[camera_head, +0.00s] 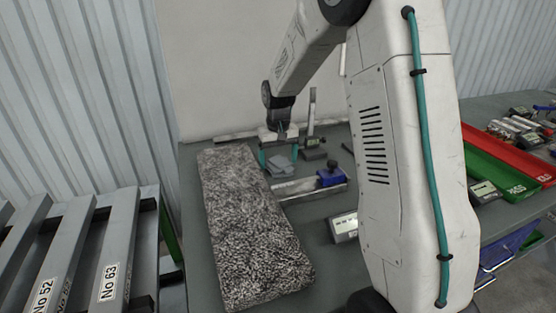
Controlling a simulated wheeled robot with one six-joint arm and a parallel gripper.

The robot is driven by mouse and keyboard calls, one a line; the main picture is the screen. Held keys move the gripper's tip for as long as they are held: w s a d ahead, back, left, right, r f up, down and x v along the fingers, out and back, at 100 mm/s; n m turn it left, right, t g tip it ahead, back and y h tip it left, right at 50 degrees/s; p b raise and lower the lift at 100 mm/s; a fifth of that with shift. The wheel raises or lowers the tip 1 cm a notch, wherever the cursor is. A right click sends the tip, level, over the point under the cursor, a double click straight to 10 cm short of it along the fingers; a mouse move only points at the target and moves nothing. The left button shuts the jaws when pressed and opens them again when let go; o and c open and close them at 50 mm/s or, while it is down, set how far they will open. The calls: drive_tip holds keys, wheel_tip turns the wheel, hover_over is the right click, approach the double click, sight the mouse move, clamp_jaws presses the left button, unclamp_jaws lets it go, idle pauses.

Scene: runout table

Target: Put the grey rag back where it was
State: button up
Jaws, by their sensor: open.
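The grey rag (281,166) lies folded or crumpled on the grey table, just right of the far end of a long speckled slab. My gripper (278,157) points down at the rag, with its teal fingers spread to either side. The fingers are open. The rag shows between and just below them; I cannot tell whether they touch it. The place where the rag was before is not marked in this view.
The speckled slab (250,235) fills the table's left side. A metal bar with a blue block (331,177) lies right of the rag, an upright gauge (312,125) behind. A digital device (345,226) sits nearer. Green (497,172) and red (508,152) trays stand right. My arm hides the table's middle.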

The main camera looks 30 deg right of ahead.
sight(278, 162)
wheel_tip(278, 162, up, 12)
drive_tip(key=f, duration=0.1)
drive_tip(key=s+a+r+n, duration=0.1)
drive_tip(key=s+a+r, duration=0.3)
drive_tip(key=s, duration=0.4)
drive_tip(key=s+a+r, duration=0.4)
drive_tip(key=s, duration=0.3)
drive_tip(key=s+a+f, duration=0.1)
drive_tip(key=s+a, duration=0.1)
drive_tip(key=s, duration=0.8)
drive_tip(key=s+a+f+n+t, duration=0.1)
drive_tip(key=s+a+f, duration=0.1)
drive_tip(key=s, duration=0.8)
drive_tip(key=shift+s+a+f, duration=0.2)
drive_tip(key=shift+s+a, duration=0.05)
drive_tip(key=shift+a, duration=0.1)
